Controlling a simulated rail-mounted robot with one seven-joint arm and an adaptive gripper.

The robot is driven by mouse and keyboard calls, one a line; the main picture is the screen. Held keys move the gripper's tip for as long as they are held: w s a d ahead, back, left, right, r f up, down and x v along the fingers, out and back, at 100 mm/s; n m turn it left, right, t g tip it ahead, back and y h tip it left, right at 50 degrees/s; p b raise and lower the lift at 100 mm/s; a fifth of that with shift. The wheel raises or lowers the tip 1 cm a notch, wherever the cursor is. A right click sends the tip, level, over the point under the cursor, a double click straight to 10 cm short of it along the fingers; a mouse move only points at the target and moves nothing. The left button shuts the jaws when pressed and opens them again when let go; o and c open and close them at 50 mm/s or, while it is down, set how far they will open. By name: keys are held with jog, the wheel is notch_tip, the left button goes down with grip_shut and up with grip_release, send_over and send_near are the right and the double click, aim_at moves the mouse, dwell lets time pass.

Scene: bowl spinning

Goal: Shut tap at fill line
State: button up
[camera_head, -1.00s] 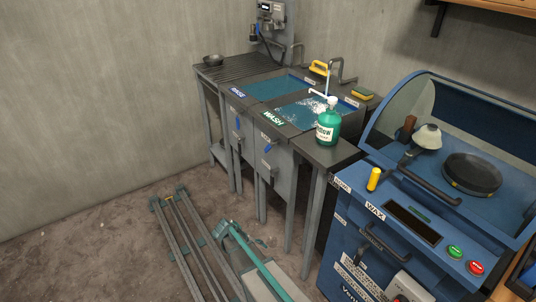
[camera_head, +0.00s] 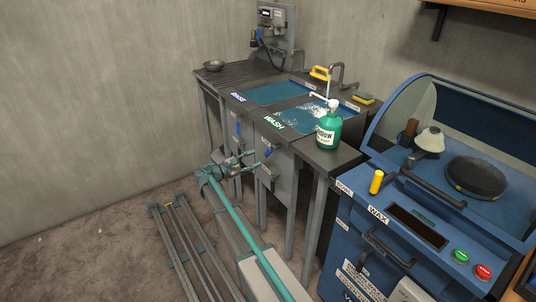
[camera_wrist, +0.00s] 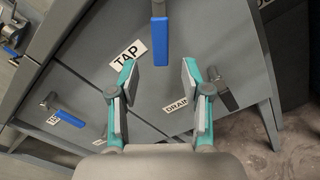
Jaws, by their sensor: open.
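The wash basin (camera_head: 280,133) holds blue water with white foam, and a white stream falls from the spout (camera_head: 336,72) into it. I cannot make out a fill line. My gripper (camera_head: 257,160) is open and empty in front of the sink's front panel. In the wrist view my gripper (camera_wrist: 158,74) points at a blue lever (camera_wrist: 160,42) beside the TAP label (camera_wrist: 129,54). The lever lies ahead of and between the fingertips in the picture, apart from them. A DRAIN label (camera_wrist: 178,105) sits below, with a dark-handled lever (camera_wrist: 226,92) to its right.
A green soap bottle (camera_head: 328,128) stands on the sink's right end. Another blue lever (camera_wrist: 66,117) shows at left in the wrist view. The rinse basin (camera_head: 268,93) is left of the wash basin. A blue wax machine (camera_head: 400,220) stands at right.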

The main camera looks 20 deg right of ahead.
aim_at(267, 153)
jog(key=d, duration=0.5)
jog(key=w+d, duration=0.1)
jog(key=d, duration=0.1)
jog(key=shift+w+d, duration=0.1)
jog(key=shift+d, duration=0.3)
grip_shut()
